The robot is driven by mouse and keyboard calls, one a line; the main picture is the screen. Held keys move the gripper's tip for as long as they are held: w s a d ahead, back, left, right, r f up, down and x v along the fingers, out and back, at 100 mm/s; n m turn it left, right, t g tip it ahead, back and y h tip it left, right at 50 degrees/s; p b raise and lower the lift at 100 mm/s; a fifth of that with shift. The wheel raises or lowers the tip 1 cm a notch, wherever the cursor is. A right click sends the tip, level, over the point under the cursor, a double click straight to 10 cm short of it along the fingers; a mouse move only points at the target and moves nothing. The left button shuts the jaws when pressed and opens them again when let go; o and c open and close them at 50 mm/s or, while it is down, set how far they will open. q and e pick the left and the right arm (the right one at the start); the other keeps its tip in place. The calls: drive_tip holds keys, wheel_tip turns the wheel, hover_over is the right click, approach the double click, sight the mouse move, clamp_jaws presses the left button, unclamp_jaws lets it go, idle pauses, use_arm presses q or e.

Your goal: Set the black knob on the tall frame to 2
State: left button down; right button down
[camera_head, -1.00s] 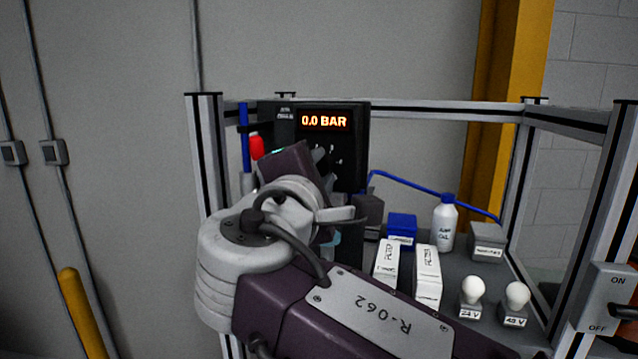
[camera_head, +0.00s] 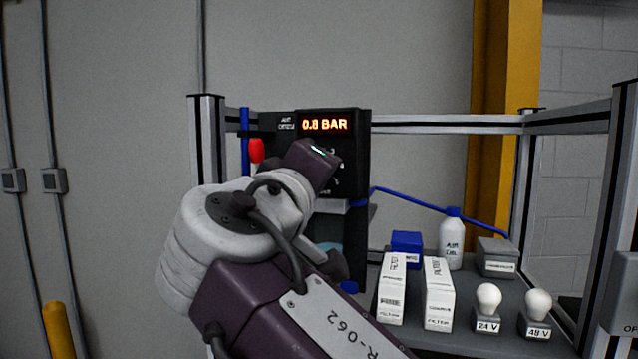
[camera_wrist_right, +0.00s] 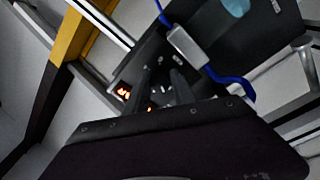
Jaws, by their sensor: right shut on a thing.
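The black panel (camera_head: 354,160) stands on the tall frame (camera_head: 207,140). Its lit display (camera_head: 325,125) reads 0.8 BAR. Some pale dial marks show just right of my right gripper in the head view. My right gripper (camera_wrist_right: 163,82) is up against the panel face in the wrist view, with its dark fingers closed around the place of the black knob. The knob itself is hidden by the fingers, so its pointer cannot be read. In the head view my right wrist covers the lower left of the panel. My left gripper is in neither view.
A blue hose (camera_head: 430,202) runs right from the panel. On the shelf (camera_head: 445,345) stand two white filter boxes, a blue box (camera_head: 407,246), a white bottle (camera_head: 451,242), a grey box (camera_head: 497,258) and two bulbs. A red piece (camera_head: 256,150) hangs left of the panel.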

drive_tip(key=shift+a+f+m+h+b, duration=0.1)
drive_tip(key=shift+m+h+b, duration=0.15)
drive_tip(key=shift+m, duration=1.85)
drive_tip(key=shift+a+m+h+b, duration=0.1)
drive_tip(key=shift+m+h, duration=0.15)
drive_tip(key=shift+m, duration=2.15)
drive_tip(key=c, duration=1.1)
unclamp_jaws()
drive_tip(key=shift+w+d, duration=0.1)
drive_tip(key=b+v, duration=0.1)
drive_tip(key=v, duration=0.8)
